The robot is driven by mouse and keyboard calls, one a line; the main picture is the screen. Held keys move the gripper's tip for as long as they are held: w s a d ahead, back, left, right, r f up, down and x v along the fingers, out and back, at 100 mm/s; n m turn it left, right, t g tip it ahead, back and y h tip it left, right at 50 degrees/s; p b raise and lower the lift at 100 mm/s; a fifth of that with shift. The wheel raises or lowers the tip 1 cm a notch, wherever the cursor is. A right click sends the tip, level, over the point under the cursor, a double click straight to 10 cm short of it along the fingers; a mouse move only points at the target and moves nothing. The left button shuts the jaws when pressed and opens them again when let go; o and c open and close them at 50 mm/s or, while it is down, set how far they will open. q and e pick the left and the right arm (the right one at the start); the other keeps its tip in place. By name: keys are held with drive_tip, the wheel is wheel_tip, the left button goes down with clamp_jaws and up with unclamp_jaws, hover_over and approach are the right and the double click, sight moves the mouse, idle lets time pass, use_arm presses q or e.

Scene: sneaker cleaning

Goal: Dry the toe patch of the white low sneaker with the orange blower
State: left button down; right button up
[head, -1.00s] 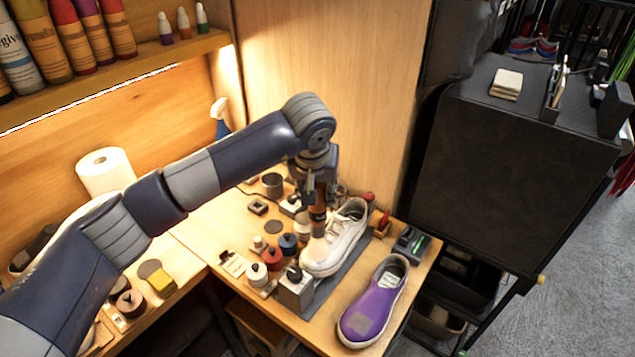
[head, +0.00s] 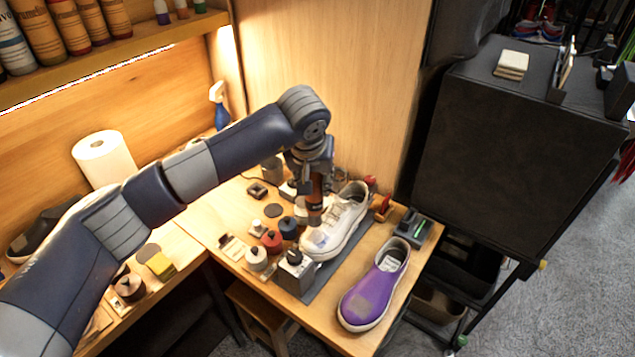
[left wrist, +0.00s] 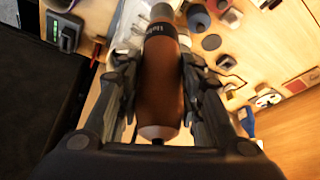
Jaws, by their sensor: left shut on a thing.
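The white low sneaker (head: 345,222) lies on a dark grey mat (head: 338,272) on the workbench, its toe towards the front left. A greyish patch (head: 318,240) shows on its toe. My left gripper (head: 316,172) is above the sneaker, shut on the orange-brown blower (head: 317,188). The blower points down, its dark nozzle end just above the toe area; I cannot tell the exact gap. In the left wrist view the blower (left wrist: 161,85) sits between both fingers, and part of the white sneaker shows beyond its nozzle. My right gripper is not in view.
A purple shoe (head: 372,295) stands at the bench's front right. Several small jars, including a red one (head: 271,241), and a grey block (head: 295,272) crowd the sneaker's left. A paper roll (head: 104,157) and a spray bottle (head: 219,106) stand further left. A dark cabinet (head: 520,150) is at right.

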use_arm(q)
drive_tip(key=shift+w+a, duration=0.1)
drive_tip(key=shift+a, duration=0.05)
drive_tip(key=shift+s+d+b, duration=0.4)
drive_tip(key=shift+s+d, duration=0.35)
drive_tip(key=shift+d, duration=0.35)
idle(0.8)
wheel_tip(320, 180, up, 7)
drive_tip(key=p, duration=0.2)
idle(0.6)
idle(0.4)
